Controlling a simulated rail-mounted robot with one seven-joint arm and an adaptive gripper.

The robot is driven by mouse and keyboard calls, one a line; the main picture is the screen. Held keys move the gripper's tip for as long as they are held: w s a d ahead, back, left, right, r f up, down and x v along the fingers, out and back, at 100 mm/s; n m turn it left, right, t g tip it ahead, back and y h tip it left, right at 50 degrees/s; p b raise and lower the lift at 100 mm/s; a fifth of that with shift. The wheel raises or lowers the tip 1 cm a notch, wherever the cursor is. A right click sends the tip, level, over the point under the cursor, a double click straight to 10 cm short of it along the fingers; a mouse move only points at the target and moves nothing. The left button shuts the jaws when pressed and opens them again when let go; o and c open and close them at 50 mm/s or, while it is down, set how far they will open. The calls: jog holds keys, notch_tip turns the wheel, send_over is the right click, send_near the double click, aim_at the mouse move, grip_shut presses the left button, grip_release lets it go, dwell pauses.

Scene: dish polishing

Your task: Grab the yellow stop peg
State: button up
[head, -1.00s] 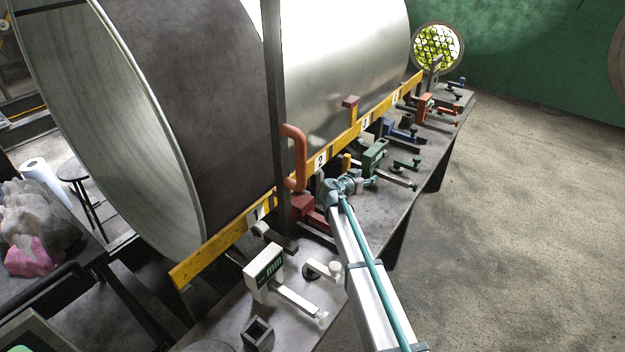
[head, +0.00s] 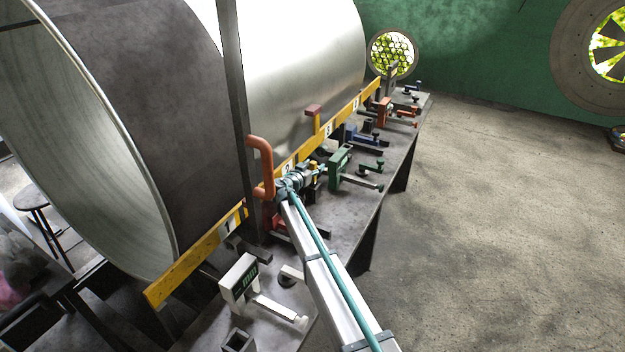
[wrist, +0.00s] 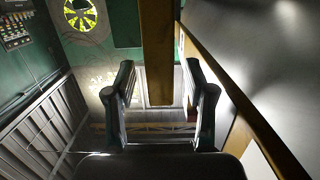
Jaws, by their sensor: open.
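A small yellow piece (head: 315,170), which looks like the yellow stop peg, stands by the yellow rail near plate 2 in the head view. It is partly hidden by my gripper (head: 311,173), whose fingers are too small to make out there. In the wrist view my gripper (wrist: 160,100) is open, with two dark fingers apart and nothing touching their inner faces. An ochre bar (wrist: 157,50) comes down from the top between the fingers in that picture. It may be the peg seen close up, but I cannot tell its distance.
An orange handle (head: 264,165) and a dark post (head: 236,95) are close left of my wrist. A green clamp (head: 338,165) stands to the right. The yellow rail (head: 190,262) and large drum (head: 285,70) run behind. Floor at right is clear.

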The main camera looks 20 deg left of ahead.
grip_shut()
dwell(0.3)
jog(key=shift+r, duration=0.1)
